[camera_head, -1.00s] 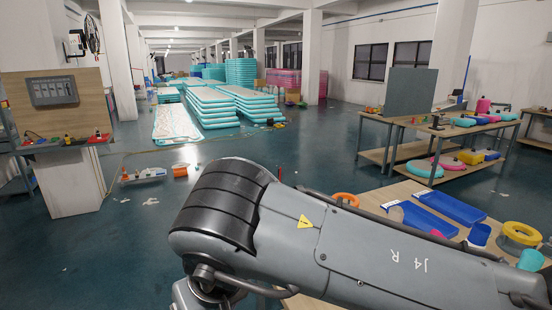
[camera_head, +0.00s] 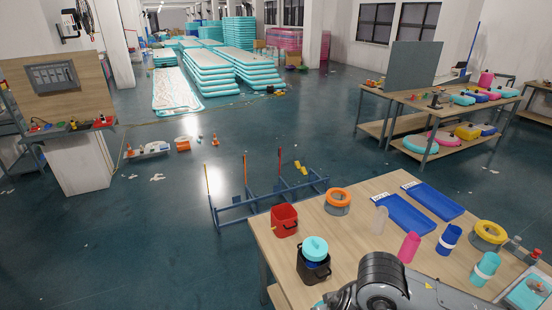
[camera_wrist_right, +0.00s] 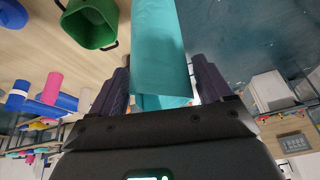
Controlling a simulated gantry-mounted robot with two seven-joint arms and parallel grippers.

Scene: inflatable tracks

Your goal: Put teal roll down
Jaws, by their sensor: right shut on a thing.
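In the right wrist view, a teal roll (camera_wrist_right: 160,45) lies between the two dark fingers of my right gripper (camera_wrist_right: 163,78). The gripper is shut on it, and the roll sticks out past the fingertips. The wooden table shows to its left and dark floor to its right; I cannot tell whether the roll touches anything. In the head view my right arm comes in at the bottom right, and its gripper is hidden or out of frame. Another teal roll (camera_head: 485,269) stands on the table (camera_head: 355,235) at the right. My left gripper is not in view.
A red bucket (camera_head: 284,220) and a black bin (camera_head: 313,270) with a round teal item stand near the table's left edge. Tape rings, blue trays (camera_head: 398,214), a pink roll (camera_head: 409,247) and a blue roll (camera_head: 449,239) fill the rest. A green bucket (camera_wrist_right: 92,22) shows in the wrist view.

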